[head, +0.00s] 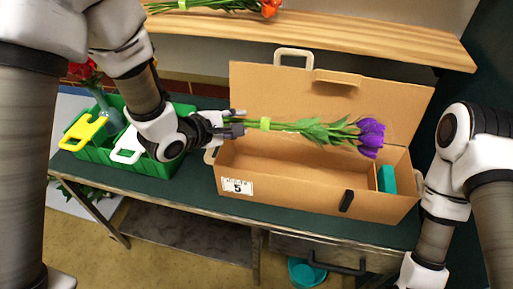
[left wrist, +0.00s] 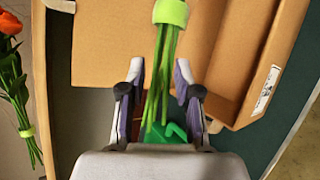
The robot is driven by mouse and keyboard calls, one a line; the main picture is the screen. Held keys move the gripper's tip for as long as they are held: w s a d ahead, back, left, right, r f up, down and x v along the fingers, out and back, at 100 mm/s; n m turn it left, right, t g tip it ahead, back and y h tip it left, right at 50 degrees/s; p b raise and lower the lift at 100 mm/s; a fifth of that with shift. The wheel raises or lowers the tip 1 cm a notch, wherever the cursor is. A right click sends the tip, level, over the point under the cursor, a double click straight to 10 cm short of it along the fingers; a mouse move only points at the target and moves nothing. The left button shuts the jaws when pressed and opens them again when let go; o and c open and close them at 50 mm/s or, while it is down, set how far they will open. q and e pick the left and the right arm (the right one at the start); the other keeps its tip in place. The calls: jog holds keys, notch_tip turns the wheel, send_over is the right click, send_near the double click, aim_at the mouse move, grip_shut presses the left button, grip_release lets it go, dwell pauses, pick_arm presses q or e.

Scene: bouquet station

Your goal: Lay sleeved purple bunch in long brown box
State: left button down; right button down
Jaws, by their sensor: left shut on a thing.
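The purple bunch (head: 370,136) lies roughly level above the long brown box (head: 280,196), blooms to the right. A lime band (head: 265,123) is around its stems, and a faint clear sleeve seems to surround the blooms. My left gripper (head: 236,122) is shut on the stems at the left, behind the band. In the left wrist view the stems (left wrist: 162,70) run between the fingers (left wrist: 159,82), and the band (left wrist: 170,12) is ahead; the blooms are out of frame. The box is open, its lid raised at the back. My right gripper is out of view.
A teal block (head: 387,179) sits in the box's right end compartment. A green crate (head: 155,168) with yellow and white tags stands left on the dark table (head: 205,188). A wooden shelf (head: 340,42) behind carries orange flowers (head: 268,7). A teal bucket (head: 305,273) is below.

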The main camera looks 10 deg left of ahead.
pick_arm(q)
notch_tip(320, 180, down, 9)
jog(key=shift+w, duration=0.4)
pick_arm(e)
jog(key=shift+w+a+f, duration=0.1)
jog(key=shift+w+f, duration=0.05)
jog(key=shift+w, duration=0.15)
pick_arm(q)
jog(key=c, duration=0.8)
grip_release()
jog(key=shift+a, duration=0.1)
